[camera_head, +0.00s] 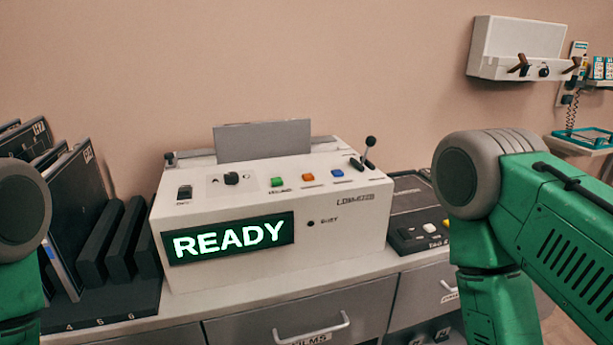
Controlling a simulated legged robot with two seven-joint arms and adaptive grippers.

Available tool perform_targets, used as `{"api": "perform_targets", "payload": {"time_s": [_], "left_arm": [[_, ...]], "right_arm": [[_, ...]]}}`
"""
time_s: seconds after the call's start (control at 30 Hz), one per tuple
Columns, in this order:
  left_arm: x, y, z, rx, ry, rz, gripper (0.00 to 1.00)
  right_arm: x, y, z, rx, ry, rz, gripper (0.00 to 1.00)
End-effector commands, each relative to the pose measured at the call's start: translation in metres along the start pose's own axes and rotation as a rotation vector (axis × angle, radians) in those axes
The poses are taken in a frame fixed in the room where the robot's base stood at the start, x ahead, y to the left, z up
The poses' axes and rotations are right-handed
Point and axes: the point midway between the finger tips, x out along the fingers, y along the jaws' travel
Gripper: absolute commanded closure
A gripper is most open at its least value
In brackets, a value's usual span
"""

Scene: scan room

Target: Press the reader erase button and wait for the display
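The white reader (345,245) stands on the counter in the middle of the view. Its front display (228,238) is lit and reads READY. On its sloped top are a green button (277,182), an orange button (308,177) and a blue button (337,173). The small labels by the buttons are too blurred to read surely. A black knob, a dark switch and a black lever (368,147) are also on top. Green links of my arms show at the left and right edges. Neither gripper is in view, and nothing touches the buttons.
Dark cassettes (75,205) stand upright in a numbered black rack (125,305) left of the reader. A dark unit with small buttons (420,236) sits to its right. Drawers with a handle (312,333) are below. A white box (515,45) hangs on the wall.

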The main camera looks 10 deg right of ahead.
Motion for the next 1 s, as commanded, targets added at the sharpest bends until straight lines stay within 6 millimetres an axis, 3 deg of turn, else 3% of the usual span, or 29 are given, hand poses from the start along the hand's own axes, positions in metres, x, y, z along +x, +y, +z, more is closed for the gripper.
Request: {"api": "perform_targets", "payload": {"time_s": [0.1,0.2,0.23,1.0], "left_arm": [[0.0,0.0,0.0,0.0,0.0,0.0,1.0],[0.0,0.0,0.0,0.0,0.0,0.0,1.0],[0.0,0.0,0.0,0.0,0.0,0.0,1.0],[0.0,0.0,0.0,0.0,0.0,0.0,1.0]], "right_arm": [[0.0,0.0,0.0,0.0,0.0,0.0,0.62],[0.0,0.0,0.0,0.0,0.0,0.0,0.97],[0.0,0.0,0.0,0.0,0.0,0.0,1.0],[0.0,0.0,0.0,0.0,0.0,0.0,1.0]]}}
